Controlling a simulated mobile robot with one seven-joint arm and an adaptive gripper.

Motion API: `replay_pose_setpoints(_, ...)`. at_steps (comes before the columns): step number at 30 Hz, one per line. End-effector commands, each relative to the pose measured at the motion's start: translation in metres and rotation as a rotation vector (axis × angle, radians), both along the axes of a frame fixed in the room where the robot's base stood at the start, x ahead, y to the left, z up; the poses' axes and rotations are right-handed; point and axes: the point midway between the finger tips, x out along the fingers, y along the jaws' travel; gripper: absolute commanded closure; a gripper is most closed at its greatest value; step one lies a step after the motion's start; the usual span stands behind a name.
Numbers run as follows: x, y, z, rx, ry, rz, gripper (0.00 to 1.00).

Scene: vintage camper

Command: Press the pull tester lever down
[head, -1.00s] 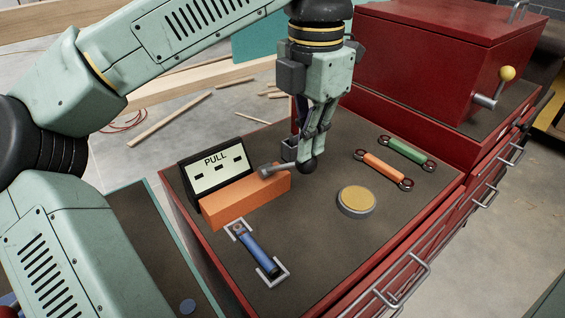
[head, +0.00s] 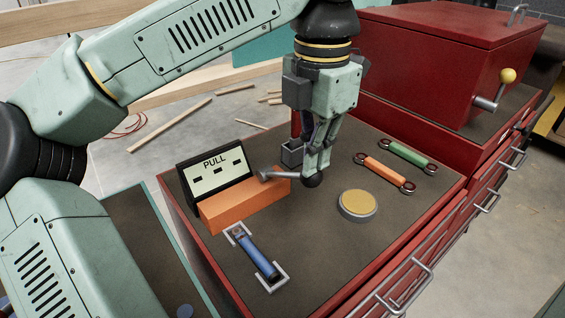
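The pull tester is an orange block (head: 240,204) with an upright display marked PULL (head: 214,171) behind it, at the left of the dark bench top. Its lever is a grey rod (head: 280,177) running right from the block to a black ball knob (head: 313,180). The rod lies near level, its knob end slightly lower in the picture. My gripper (head: 315,168) points down with its fingers together, right on top of the knob and apparently touching it. The fingertips partly merge with the knob, so the exact contact is hidden.
A blue link (head: 257,252) lies in a bracketed spot in front of the tester. A round yellow-topped button (head: 357,204) stands to the right. Orange (head: 385,171) and green (head: 406,152) links lie farther back. A red box (head: 450,60) with a yellow-knobbed lever (head: 507,76) stands at the back right.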

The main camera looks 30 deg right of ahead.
Motion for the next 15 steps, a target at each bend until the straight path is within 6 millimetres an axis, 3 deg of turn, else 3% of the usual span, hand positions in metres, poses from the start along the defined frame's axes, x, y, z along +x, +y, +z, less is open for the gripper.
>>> replay_pose_setpoints(15,-0.008,-0.001,-0.019,0.002,-0.001,0.002,1.00)
